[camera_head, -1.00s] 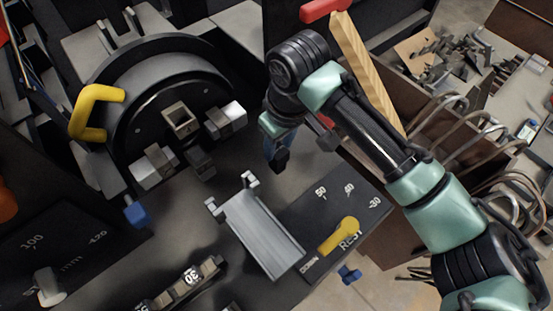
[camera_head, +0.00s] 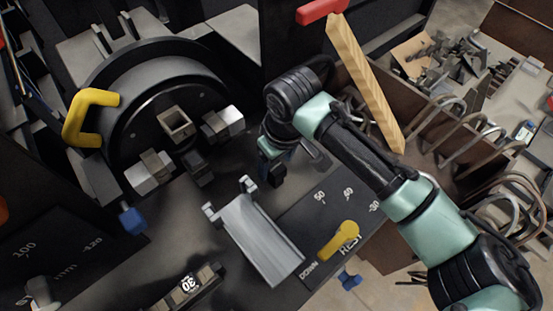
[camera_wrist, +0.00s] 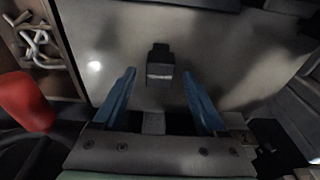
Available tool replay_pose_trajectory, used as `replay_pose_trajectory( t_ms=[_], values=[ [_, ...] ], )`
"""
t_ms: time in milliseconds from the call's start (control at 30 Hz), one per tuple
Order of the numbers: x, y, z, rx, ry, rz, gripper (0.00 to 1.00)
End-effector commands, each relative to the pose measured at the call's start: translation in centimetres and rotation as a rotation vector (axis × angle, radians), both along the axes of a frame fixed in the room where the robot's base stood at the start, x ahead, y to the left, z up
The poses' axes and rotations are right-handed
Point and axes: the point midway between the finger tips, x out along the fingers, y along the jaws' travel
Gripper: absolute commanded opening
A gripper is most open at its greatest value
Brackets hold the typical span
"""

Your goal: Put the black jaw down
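My gripper (camera_head: 274,153) points down over the grey machine top, right of the round chuck (camera_head: 165,100). In the wrist view my gripper (camera_wrist: 158,76) has its two blue fingers spread apart. A small black jaw (camera_wrist: 160,66) lies between and just beyond the fingertips, with a gap on each side. In the head view the black jaw (camera_head: 277,177) is just below the fingers and appears to stand on the grey top; its contact there is not clear. Another dark block (camera_head: 198,167) is at the chuck's lower edge, between two silver-ended jaws.
A grey metal channel (camera_head: 262,240) with two prongs lies just in front of the gripper. A yellow lever (camera_head: 340,238) is on the black REST panel. A yellow handle (camera_head: 85,118) is at the left. A wooden strip (camera_head: 365,85) and curved hooks (camera_head: 465,130) are at the right.

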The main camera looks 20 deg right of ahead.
Motion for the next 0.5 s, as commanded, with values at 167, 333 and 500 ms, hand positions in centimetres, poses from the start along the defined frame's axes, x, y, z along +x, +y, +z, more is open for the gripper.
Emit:
replay_pose_trajectory(
  t_ms=[167,333,500],
  values=[
    [0.0,0.0,0.0,0.000,0.000,0.000,0.74],
    [0.0,0.0,0.5,0.000,0.000,0.001,0.74],
    [-0.4,-0.1,3.2,0.001,-0.002,0.001,0.74]
  ],
)
